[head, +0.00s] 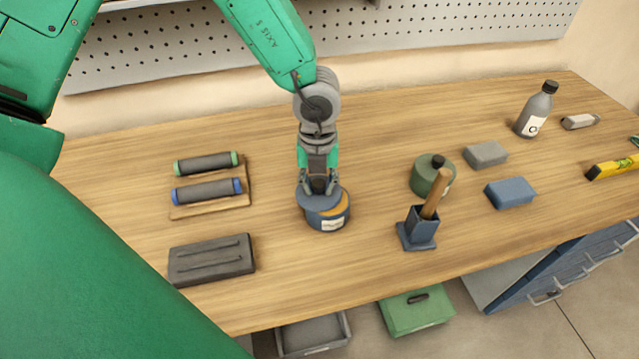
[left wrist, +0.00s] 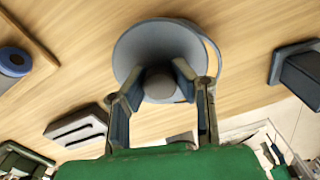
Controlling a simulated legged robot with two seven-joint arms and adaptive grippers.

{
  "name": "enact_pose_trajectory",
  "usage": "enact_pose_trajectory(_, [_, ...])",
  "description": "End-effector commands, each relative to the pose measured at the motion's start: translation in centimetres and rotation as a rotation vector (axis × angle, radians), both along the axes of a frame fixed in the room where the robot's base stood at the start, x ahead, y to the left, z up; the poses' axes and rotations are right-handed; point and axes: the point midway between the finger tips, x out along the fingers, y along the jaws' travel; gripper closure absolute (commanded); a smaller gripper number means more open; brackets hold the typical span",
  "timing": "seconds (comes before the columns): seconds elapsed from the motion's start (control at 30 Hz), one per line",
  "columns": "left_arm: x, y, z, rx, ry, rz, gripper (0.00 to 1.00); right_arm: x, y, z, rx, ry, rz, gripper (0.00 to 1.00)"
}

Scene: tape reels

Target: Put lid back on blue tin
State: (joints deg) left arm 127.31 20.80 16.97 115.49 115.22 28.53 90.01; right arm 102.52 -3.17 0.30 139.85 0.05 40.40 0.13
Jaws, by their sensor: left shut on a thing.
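The blue tin (head: 331,222) stands upright on the workbench, with a pale label on its front and an orange-yellow area showing at its open right side. My left gripper (head: 318,186) is above it, shut on the knob of the grey-blue lid (head: 312,201). The lid is over the tin but offset to the left. Whether it touches the rim, I cannot tell. In the left wrist view the lid (left wrist: 158,46) hides most of the tin, and the tin's rim (left wrist: 215,58) shows at its right. My right gripper is not in view.
A green tin (head: 427,177) and a blue holder (head: 421,229) with a wooden handle stand to the right. Two dark rolls (head: 207,190) on a wooden rack and a dark grey block (head: 212,260) lie left. Grey and blue blocks and a bottle (head: 535,110) are farther right.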

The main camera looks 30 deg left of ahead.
Motion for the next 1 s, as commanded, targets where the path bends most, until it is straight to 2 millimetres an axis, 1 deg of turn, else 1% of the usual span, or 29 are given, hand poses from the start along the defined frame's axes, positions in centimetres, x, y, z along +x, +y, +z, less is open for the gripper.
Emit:
enact_pose_trajectory(0.2, [0.0,-0.8,0.2,0.005,0.0,-0.002,1.0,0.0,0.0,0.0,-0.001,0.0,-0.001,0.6])
enact_pose_trajectory(0.67, [0.0,-0.8,0.2,-0.004,0.0,-0.001,1.0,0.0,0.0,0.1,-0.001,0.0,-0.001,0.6])
enact_pose_trajectory(1.0, [0.0,-2.1,0.6,0.004,0.0,-0.001,1.0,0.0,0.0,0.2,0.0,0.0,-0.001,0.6])
